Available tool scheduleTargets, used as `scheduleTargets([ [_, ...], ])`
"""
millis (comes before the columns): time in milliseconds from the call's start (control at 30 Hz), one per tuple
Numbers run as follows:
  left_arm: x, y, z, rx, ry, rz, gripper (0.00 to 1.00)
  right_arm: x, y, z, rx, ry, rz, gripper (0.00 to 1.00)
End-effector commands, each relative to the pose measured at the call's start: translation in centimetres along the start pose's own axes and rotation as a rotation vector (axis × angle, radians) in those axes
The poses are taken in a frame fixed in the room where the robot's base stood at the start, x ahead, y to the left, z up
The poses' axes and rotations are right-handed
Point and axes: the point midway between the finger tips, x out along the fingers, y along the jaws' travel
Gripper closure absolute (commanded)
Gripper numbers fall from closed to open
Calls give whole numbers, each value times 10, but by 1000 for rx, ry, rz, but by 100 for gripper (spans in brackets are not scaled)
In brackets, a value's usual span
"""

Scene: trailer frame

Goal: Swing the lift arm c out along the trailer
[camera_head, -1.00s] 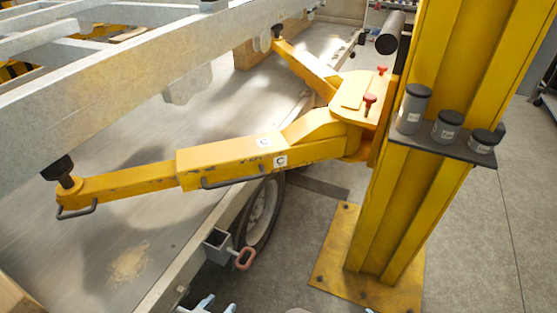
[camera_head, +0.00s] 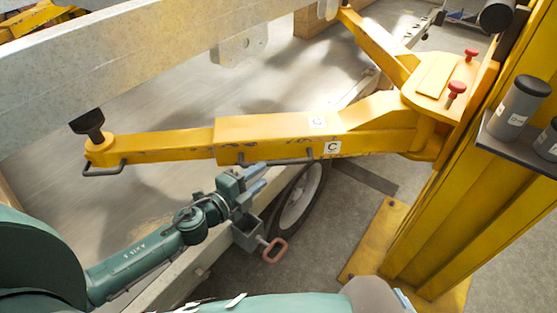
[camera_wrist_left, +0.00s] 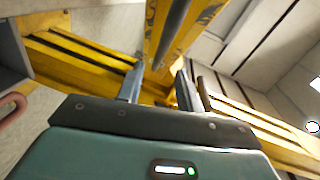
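The yellow lift arm c (camera_head: 270,140), labelled "C", reaches left from its pivot on the yellow post across the trailer's side. Its outer end carries a black pad (camera_head: 88,123) below the pale frame rail. A dark bar handle (camera_head: 285,161) runs along its near side. My left gripper (camera_head: 256,175) is just below and in front of this handle. In the left wrist view the two fingers (camera_wrist_left: 158,90) are apart, and the dark handle (camera_wrist_left: 172,30) lies ahead, in line with the gap. I cannot tell whether they touch it. My right gripper cannot be made out.
The post (camera_head: 440,230) stands at right, with a shelf (camera_head: 518,145) holding grey canisters. A second yellow arm (camera_head: 378,42) goes back from the pivot. Below arm c are a wheel (camera_head: 300,198) and a grey bracket with a pink-red ring (camera_head: 275,250). Red knobs top the pivot.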

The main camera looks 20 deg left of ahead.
Motion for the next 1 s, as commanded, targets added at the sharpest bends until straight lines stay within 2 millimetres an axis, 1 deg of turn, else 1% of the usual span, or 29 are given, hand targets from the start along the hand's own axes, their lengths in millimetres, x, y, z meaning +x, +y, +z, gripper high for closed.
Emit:
scheduleTargets([
  [33,13,-3,0,0,-1,-4,64,0,0,0,-4,-3,1,42],
  [200,47,-2,0,-2,-1,-3,64,1,2,4,-12,-13,4,42],
  [300,62,-1,0,-1,-2,-2,64,1,2,4,-13,-13,4,42],
  [400,72,0,0,-2,-2,-1,64,2,2,4,-13,-11,4,42],
  [567,80,0,0,-2,-1,0,64,2,2,2,-11,-7,4,42],
  [800,81,0,0,-2,-1,0,64,2,3,0,-11,-2,6,42],
  [867,81,0,0,-2,-1,0,67,2,4,0,-11,-2,6,42],
  [1000,80,0,0,-2,-1,0,79,2,3,-1,-9,0,7,42],
])
